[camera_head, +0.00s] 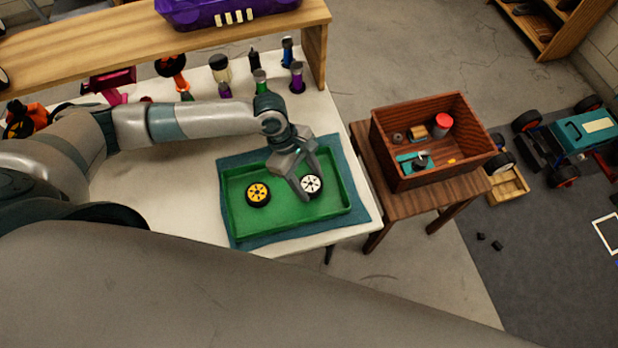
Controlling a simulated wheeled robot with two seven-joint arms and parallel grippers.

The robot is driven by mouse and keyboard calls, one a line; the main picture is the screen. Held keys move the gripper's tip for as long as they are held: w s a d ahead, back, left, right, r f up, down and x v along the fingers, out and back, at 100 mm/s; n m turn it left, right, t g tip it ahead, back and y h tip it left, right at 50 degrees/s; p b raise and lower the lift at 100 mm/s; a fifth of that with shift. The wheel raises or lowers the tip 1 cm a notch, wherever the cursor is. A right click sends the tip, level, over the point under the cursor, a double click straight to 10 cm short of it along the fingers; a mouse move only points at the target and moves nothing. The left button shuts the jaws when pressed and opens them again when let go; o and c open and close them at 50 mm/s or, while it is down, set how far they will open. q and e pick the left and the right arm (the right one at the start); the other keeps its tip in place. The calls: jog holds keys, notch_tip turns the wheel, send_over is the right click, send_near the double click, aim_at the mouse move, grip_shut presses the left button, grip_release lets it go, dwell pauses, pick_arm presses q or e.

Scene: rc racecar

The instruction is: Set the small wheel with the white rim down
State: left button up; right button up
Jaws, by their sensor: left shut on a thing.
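The small wheel with the white rim (312,184) is in the right half of the green tray (237,228), its rim facing up. My left gripper (306,183) reaches down over the tray from the upper left and is shut on this wheel. Whether the wheel touches the tray floor I cannot tell. A wheel with a yellow rim (258,194) lies in the tray's left half, apart from the gripper. My right gripper is not in view.
The tray sits on a blue mat (364,203) on the white table (195,205). Several bottles, one of them purple (297,78), stand behind it below a wooden shelf (180,35). A wooden crate (455,165) stands on a side table to the right.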

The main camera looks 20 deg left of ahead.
pick_arm(q)
jog(key=shift+f, duration=0.1)
jog(key=o, duration=1)
jog(key=shift+o, duration=0.2)
jog(key=shift+w+a+r, duration=0.1)
jog(key=shift+a+r, duration=0.15)
jog(key=shift+r, duration=0.4)
jog(key=b+v, duration=0.2)
jog(key=v, duration=0.8)
jog(key=shift+r, duration=0.45)
jog(key=shift+a, duration=0.15)
